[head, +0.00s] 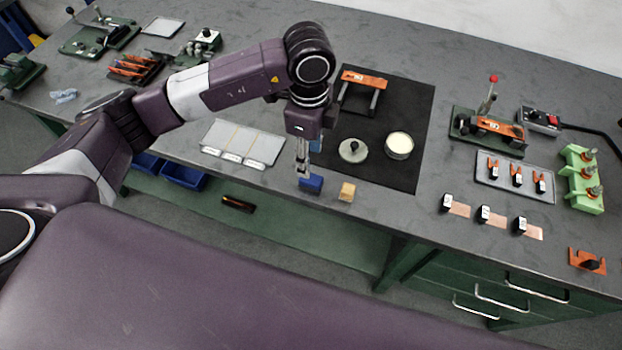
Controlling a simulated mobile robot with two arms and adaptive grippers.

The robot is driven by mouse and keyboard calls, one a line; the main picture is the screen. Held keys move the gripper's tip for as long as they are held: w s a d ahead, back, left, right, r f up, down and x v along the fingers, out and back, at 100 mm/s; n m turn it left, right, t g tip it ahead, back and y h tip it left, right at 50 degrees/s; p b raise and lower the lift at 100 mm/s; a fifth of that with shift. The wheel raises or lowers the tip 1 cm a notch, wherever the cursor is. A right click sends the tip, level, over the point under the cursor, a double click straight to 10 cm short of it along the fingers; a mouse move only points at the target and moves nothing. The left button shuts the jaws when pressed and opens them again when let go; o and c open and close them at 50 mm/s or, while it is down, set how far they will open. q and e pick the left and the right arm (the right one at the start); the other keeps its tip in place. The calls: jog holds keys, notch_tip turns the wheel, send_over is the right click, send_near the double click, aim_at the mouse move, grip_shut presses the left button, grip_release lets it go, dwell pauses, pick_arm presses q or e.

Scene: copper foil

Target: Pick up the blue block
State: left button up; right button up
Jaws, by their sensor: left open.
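The blue block (313,185) lies on the grey bench close to its front edge, left of a small wooden-coloured block (347,192). My left gripper (303,171) points down just above and slightly left of the blue block, with its fingers open. The fingertips overlap the block's upper left part in this view, so I cannot tell whether they touch it or straddle it. Another patch of blue (315,145) shows behind the gripper, mostly hidden. My right gripper is not in view.
A black mat (410,165) to the right carries an orange-topped stand (363,80), a round tin (399,145) and a knobbed disc (353,150). A pale tray (243,140) lies left of the gripper. Tools and a grey tray (517,183) stand further right.

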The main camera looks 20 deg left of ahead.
aim_at(311, 178)
pick_arm(q)
jog(key=f+p, duration=0.1)
jog(key=f, duration=0.3)
jog(key=s+f+p, duration=0.1)
jog(key=f, duration=0.1)
jog(key=shift+d+f+p, duration=0.15)
jog(key=shift+d+p, duration=0.15)
jog(key=shift+p, duration=0.05)
jog(key=shift+f, duration=0.6)
grip_shut()
